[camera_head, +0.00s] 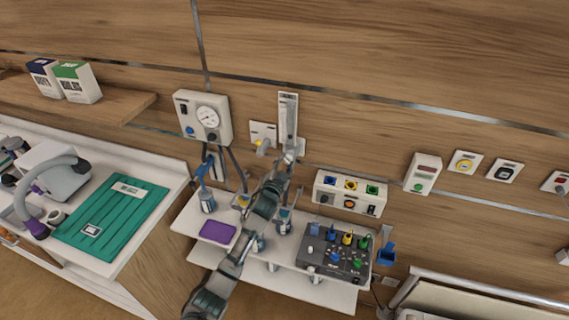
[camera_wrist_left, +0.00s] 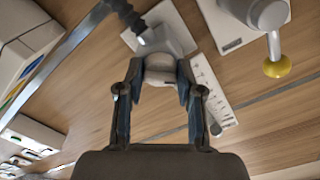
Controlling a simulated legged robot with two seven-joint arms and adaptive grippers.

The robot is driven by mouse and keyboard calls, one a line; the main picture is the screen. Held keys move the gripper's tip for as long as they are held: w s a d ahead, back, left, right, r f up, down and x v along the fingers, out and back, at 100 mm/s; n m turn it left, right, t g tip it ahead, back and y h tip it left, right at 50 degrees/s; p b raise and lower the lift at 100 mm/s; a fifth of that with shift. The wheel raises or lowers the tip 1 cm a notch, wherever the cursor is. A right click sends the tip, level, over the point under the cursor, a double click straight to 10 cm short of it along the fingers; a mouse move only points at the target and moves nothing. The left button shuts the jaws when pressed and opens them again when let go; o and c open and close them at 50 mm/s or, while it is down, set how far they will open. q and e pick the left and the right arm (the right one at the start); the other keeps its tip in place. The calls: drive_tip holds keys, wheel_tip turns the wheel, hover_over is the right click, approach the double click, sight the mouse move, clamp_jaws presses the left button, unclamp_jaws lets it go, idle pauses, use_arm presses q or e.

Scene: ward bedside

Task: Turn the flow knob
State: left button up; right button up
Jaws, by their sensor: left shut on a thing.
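The flowmeter (camera_head: 289,115) is a tall pale unit with a scale, fixed upright on the wood wall. Its scaled plate (camera_wrist_left: 207,92) also shows in the wrist view. The flow knob (camera_wrist_left: 160,66) is pale and rounded, at the flowmeter's base. My left gripper (camera_wrist_left: 159,80) is shut on the knob, with one dark finger on each side of it. In the head view my left gripper (camera_head: 285,168) reaches up to just below the flowmeter and hides most of the knob. My right gripper is not in view.
A yellow-tipped lever outlet (camera_head: 262,146) is close left of the flowmeter; its yellow tip (camera_wrist_left: 277,67) shows in the wrist view. A gauge box (camera_head: 203,118) hangs farther left. A socket box (camera_head: 349,193) is at right. A cluttered shelf (camera_head: 290,283) lies below my arm.

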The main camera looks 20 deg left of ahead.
use_arm(q)
drive_tip(key=shift+r, duration=0.45)
drive_tip(key=o, duration=0.9)
drive_tip(key=shift+d, duration=0.1)
drive_tip(key=shift+o, duration=1.3)
drive_tip(key=shift+d+f, duration=0.1)
drive_tip(key=shift+f, duration=0.1)
drive_tip(key=s, duration=1.1)
drive_tip(key=shift+s+a, duration=0.2)
drive_tip(key=shift+s, duration=0.2)
drive_tip(key=shift+f, duration=0.15)
